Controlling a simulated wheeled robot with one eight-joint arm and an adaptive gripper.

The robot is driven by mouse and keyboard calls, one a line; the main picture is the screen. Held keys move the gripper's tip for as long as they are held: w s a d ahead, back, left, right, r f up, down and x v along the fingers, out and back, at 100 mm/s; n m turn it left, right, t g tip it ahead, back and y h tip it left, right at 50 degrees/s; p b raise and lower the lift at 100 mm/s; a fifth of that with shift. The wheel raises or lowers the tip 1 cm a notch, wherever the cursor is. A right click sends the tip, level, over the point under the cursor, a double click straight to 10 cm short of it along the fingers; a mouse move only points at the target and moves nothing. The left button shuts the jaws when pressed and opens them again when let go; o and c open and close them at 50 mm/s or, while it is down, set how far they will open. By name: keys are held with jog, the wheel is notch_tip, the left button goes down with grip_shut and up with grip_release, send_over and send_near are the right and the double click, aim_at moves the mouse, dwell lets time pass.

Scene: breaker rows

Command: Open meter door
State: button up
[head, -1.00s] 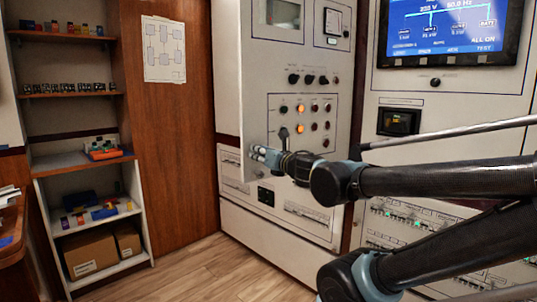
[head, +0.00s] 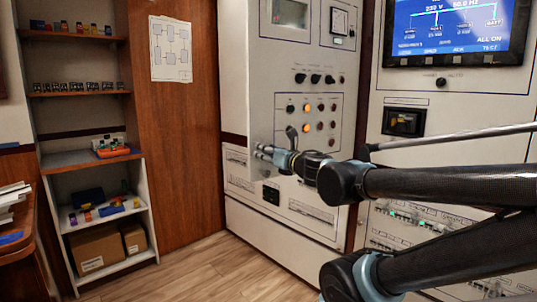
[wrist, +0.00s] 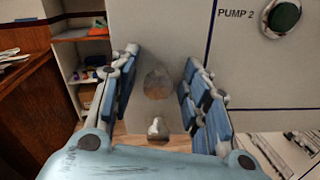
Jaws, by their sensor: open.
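The meter door appears to be the pale panel (head: 268,100) with a meter, dark knobs and lit lamps in the head view. Its left edge seems to stand out from the cabinet, but I cannot tell how far. My gripper (head: 262,150) is at the panel's lower left, open. In the wrist view my gripper (wrist: 162,60) has its two blue-padded fingers spread on either side of a pale strip. A small metallic knob (wrist: 158,128) and a round brownish spot show between them. I cannot tell whether the fingers touch anything. The wrist view also shows the panel (wrist: 240,75).
A green knob (wrist: 284,16) labelled PUMP 2 is at the wrist view's upper right. A shelf unit (head: 60,160) with small items and boxes stands left, beside a wooden wall (head: 185,140). A cabinet with a blue screen (head: 455,25) is right. Floor (head: 190,262) is clear in front.

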aim_at(262, 122)
jog(key=shift+r, duration=0.1)
notch_tip(262, 122, up, 10)
jog(key=shift+f, duration=0.15)
dwell(0.4)
